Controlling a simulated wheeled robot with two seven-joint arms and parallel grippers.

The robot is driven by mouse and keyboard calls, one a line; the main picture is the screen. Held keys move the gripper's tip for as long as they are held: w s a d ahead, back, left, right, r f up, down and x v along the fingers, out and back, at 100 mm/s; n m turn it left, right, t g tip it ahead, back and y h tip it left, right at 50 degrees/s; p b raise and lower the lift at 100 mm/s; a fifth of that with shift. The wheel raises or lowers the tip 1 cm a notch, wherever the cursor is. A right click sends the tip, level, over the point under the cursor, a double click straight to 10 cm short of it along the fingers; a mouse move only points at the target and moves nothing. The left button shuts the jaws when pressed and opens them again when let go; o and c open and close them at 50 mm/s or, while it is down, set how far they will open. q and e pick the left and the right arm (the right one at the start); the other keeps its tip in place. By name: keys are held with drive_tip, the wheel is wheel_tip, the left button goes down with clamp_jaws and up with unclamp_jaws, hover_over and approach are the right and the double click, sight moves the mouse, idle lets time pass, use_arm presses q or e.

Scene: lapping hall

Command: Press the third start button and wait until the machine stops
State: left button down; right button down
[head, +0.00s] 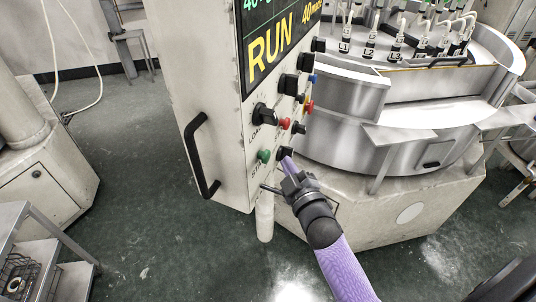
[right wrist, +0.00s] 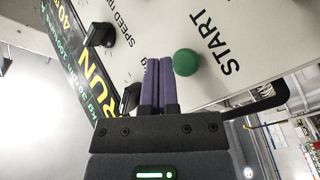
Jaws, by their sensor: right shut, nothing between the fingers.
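A pale control panel (head: 217,120) stands left of centre in the head view. Its display (head: 270,48) reads RUN in yellow. A green start button (head: 263,155) sits low on the panel face; the right wrist view shows it (right wrist: 187,62) beside the word START. Only this one green button shows, and I cannot tell its number. My right gripper (head: 288,163) is shut and empty, its purple fingers pointing at the panel just right of the button. In the right wrist view its fingertips (right wrist: 158,62) are beside the button; contact cannot be judged. My left gripper is out of view.
Black knobs (head: 264,114) and a red button (head: 285,124) are above the green button. A black handle (head: 196,155) sticks out on the panel's left. The round steel machine (head: 340,135) fills the right. Open green floor (head: 150,190) lies at left.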

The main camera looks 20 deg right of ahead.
drive_tip(key=shift+s+d+p, duration=0.4)
drive_tip(key=shift+s+d, duration=0.75)
drive_tip(key=shift+s, duration=0.15)
idle(0.5)
